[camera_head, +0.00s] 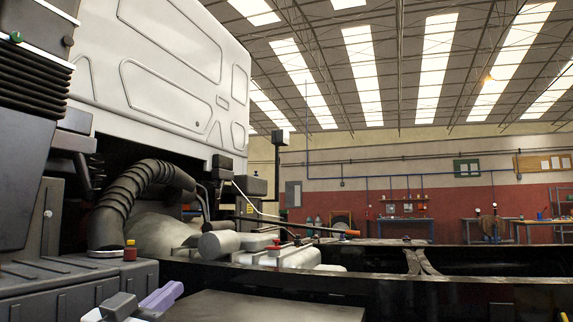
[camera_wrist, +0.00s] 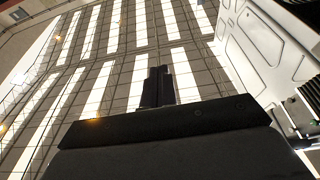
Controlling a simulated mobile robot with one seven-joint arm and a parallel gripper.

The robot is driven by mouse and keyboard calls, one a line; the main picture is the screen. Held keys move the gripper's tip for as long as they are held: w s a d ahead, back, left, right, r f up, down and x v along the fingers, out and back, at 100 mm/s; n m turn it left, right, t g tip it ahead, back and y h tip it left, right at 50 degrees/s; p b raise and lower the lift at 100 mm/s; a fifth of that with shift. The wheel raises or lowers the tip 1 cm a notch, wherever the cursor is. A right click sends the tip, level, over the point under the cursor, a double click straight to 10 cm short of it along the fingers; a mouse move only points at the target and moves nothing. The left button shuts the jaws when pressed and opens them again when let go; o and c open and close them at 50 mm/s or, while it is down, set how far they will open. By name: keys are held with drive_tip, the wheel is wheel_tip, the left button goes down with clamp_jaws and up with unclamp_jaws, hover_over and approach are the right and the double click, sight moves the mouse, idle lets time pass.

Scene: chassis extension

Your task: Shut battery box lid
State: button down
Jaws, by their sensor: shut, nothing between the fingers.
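A dark grey ribbed box (camera_head: 75,290) stands at the lower left of the head view, with a red and yellow cap (camera_head: 130,251) at its right corner. It may be the battery box, but I cannot tell for certain. A flat dark panel (camera_head: 250,306) lies at the bottom middle; I cannot tell if it is the lid. In the wrist view my gripper (camera_wrist: 158,84) is shut and empty, its two dark fingers together against the ceiling. No lid shows near the fingers. A grey and purple part at the bottom left of the head view is probably mine.
The white truck cab (camera_head: 165,70) rises at the left, and its panel (camera_wrist: 262,45) is at the upper right of the wrist view. A black corrugated hose (camera_head: 125,195), pale tanks (camera_head: 275,256) and the dark chassis rail (camera_head: 400,283) lie beyond. Workbenches (camera_head: 400,228) stand far back.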

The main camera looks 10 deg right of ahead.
drive_tip(key=f+b, duration=0.2)
drive_tip(key=f, duration=0.1)
drive_tip(key=s+f+t+b, duration=0.1)
drive_tip(key=f+b, duration=0.2)
drive_tip(key=f, duration=0.1)
drive_tip(key=a+f+t+h+b, duration=0.1)
drive_tip(key=f+b, duration=0.2)
drive_tip(key=shift+s+f, duration=0.15)
drive_tip(key=shift+s, duration=0.2)
drive_tip(key=shift+w+f, duration=0.1)
drive_tip(key=shift+f, duration=0.05)
